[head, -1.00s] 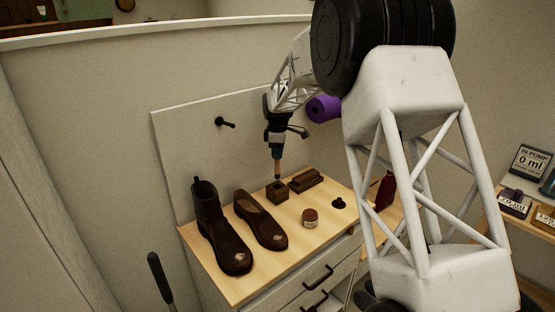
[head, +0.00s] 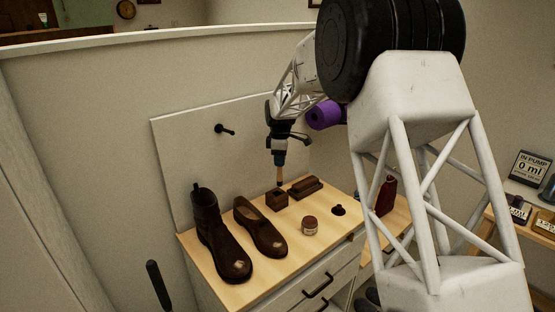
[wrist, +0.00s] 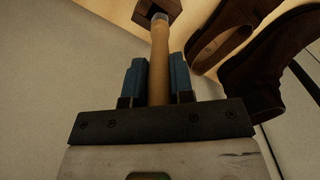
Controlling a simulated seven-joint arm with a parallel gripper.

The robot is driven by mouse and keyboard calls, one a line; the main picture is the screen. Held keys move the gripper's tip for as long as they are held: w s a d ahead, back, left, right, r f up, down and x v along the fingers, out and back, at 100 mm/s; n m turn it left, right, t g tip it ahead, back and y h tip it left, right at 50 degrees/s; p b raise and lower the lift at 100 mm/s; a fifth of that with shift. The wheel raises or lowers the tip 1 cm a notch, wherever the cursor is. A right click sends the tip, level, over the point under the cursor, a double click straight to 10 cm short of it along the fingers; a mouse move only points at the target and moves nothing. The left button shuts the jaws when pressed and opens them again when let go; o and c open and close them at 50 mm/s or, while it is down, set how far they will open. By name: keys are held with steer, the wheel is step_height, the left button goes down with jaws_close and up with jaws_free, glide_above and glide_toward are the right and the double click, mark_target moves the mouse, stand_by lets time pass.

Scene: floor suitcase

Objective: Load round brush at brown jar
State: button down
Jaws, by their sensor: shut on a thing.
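The round brush (head: 280,173) has a pale wooden handle and hangs nearly upright from my gripper (head: 279,160). In the wrist view, the blue fingers of my gripper (wrist: 157,80) are shut on the brush handle (wrist: 158,65). Its far end meets a small dark brown wooden block (head: 277,201), also at the top of the wrist view (wrist: 148,8). I cannot tell whether the bristles are inside the block or just above it. The brown jar (head: 310,225), small and round with a pale label, stands on the bench, front right of the block.
A dark boot (head: 208,222) and a low shoe (head: 259,228) stand left on the wooden bench top (head: 240,281). A brown block brush (head: 305,187) lies behind the jar. A small black piece (head: 338,210) and a red bottle (head: 386,195) are to the right.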

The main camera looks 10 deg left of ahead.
steer(key=s+d+r, duration=0.1)
steer(key=s+d, duration=1.1)
steer(key=shift+s, duration=0.1)
steer(key=shift+f, duration=0.2)
stand_by(0.3)
steer(key=shift+f, duration=2.8)
steer(key=shift+f, duration=0.65)
stand_by(1.0)
steer(key=shift+r, duration=0.1)
step_height(320, 180, up, 7)
stand_by(1.2)
